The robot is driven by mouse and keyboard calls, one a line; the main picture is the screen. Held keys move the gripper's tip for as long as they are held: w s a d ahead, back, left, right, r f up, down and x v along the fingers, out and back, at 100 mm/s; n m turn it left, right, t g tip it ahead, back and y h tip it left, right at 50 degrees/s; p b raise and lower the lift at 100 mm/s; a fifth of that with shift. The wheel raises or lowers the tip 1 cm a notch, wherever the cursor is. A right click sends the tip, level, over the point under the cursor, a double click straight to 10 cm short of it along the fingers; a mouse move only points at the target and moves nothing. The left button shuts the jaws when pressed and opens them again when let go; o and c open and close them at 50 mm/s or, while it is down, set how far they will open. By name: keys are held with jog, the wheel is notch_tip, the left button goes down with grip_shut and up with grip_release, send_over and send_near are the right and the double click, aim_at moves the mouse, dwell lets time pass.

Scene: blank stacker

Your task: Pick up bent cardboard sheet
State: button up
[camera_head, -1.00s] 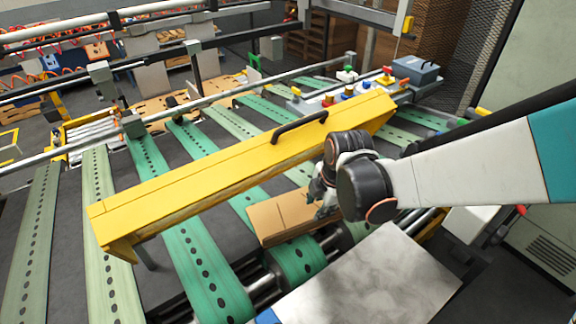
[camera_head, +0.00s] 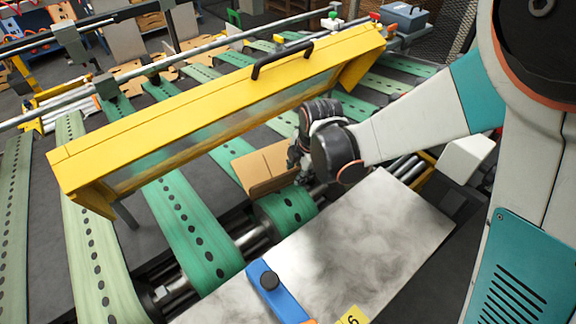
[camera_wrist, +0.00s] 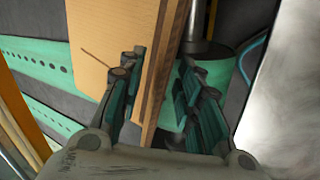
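The bent cardboard sheet (camera_head: 262,168) is brown, with a crease across it. It lies at the near ends of the green belts, below the yellow guard. In the wrist view the sheet (camera_wrist: 105,35) rises from the middle to the top edge, its layered edge facing me. My gripper (camera_wrist: 158,75) has one finger in front of the sheet's face and the other to the right of its edge. A dark gap shows beside the right finger, so the fingers look apart around the edge. In the head view my gripper (camera_head: 297,160) is at the sheet's right end, its fingertips mostly hidden.
The yellow guard (camera_head: 200,100) with a black handle spans the belts just behind the sheet. Metal rollers (camera_head: 250,240) lie in front. A pale metal plate (camera_head: 365,235) is at the near right, with a blue part (camera_head: 275,290) on its left. Green belts (camera_head: 190,235) run underneath.

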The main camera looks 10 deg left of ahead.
jog(key=b+x, duration=0.1)
jog(key=x, duration=0.1)
jog(key=shift+w+a+f, duration=0.1)
jog(key=shift+f, duration=0.25)
jog(key=shift+r, duration=0.1)
jog(key=shift+c, duration=0.6)
grip_shut()
jog(key=shift+r, duration=0.1)
